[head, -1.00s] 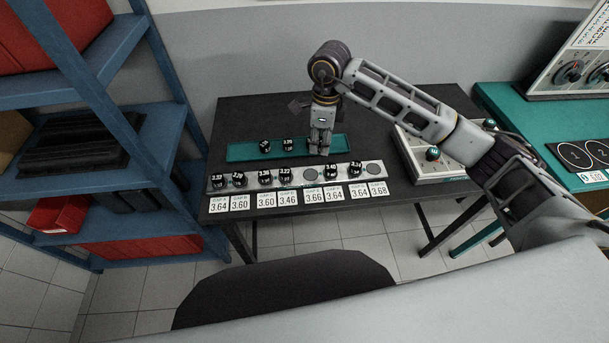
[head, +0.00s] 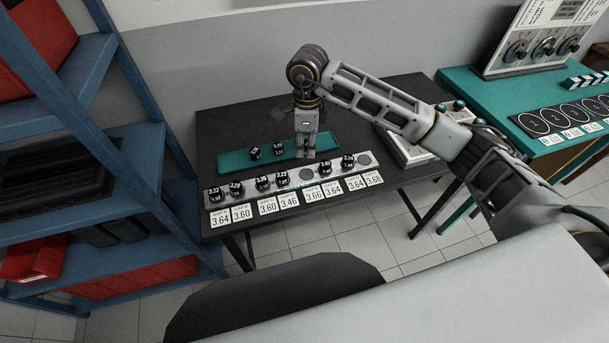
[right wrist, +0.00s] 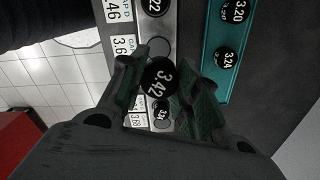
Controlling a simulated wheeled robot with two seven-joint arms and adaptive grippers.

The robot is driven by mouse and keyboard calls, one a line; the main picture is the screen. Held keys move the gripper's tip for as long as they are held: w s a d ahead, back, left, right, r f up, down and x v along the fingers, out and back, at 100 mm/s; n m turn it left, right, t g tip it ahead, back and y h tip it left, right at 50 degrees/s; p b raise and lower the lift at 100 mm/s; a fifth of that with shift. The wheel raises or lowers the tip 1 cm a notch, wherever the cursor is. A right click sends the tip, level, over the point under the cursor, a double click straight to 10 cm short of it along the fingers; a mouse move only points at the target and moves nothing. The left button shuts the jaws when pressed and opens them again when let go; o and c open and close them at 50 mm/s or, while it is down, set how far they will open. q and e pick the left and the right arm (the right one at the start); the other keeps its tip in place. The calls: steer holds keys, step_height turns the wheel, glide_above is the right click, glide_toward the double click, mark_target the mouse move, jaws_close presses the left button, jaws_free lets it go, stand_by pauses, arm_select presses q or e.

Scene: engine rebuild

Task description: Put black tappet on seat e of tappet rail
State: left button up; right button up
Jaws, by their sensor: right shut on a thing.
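My right gripper (head: 307,156) points down between the teal tray and the grey tappet rail (head: 209,206) in the head view. In the right wrist view it is shut on a black tappet (right wrist: 158,78) marked 3.42, held apart from the rail (right wrist: 155,15). An empty round seat (right wrist: 159,47) shows just past this tappet. In the head view that empty seat (head: 304,174) is fifth from the left, in front of the gripper. Black tappets (head: 263,183) fill the four seats to its left and two to its right; the far right seat (head: 363,158) is empty. My left gripper is out of view.
The teal tray (head: 235,163) behind the rail holds two black tappets (head: 279,144). White number cards (head: 268,206) line the rail's front. A grey instrument box (head: 425,147) stands to the right on the dark table (head: 225,125). A blue shelf (head: 140,150) stands at left.

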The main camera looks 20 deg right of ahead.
steer(key=shift+a, duration=0.1)
steer(key=shift+s, duration=0.1)
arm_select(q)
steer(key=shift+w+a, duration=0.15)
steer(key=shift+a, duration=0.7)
arm_select(e)
steer(key=shift+n, duration=0.4)
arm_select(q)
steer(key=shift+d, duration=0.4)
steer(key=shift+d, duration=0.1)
arm_select(e)
steer(key=shift+f, duration=0.25)
step_height(320, 180, down, 5)
steer(key=shift+r+p, duration=0.1)
steer(key=shift+p, duration=0.35)
steer(key=shift+f, duration=0.45)
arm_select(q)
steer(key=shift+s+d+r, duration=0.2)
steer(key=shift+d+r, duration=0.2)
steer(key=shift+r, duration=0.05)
